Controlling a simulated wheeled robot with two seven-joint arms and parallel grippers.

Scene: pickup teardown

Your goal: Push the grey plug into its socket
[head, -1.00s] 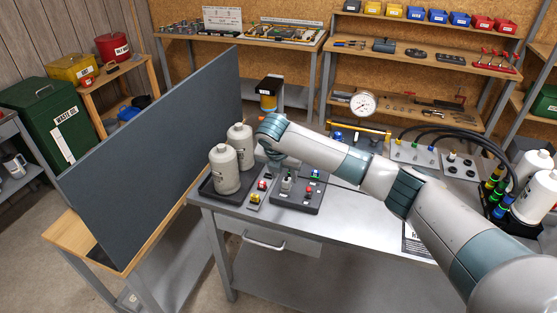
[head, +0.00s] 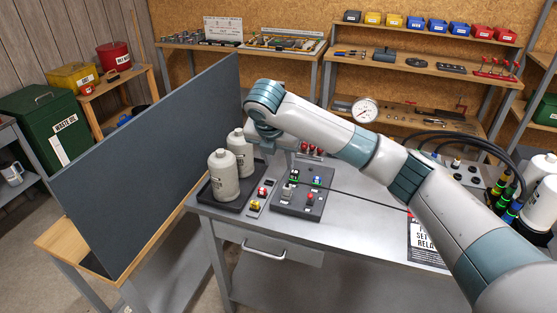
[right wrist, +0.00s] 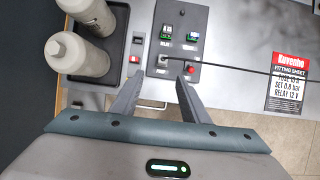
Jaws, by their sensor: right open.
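The grey plug (head: 288,190) is at the front left of a dark panel (head: 288,208) on the metal bench. It also shows in the right wrist view (right wrist: 164,59), with a thin dark cable running off to the right. It is on the panel; how deep it sits in its socket I cannot tell. My right gripper (right wrist: 160,77) is open and empty. In the right wrist view its fingertips appear apart, just below the plug, without visible contact. My left gripper is not in view.
Green, blue and red plugs (head: 310,199) share the panel. Two pale bottles (head: 222,176) stand in a black tray left of it, with small red and yellow switches between. A tall dark board (head: 150,150) stands at the left. The bench front right of the panel is mostly clear.

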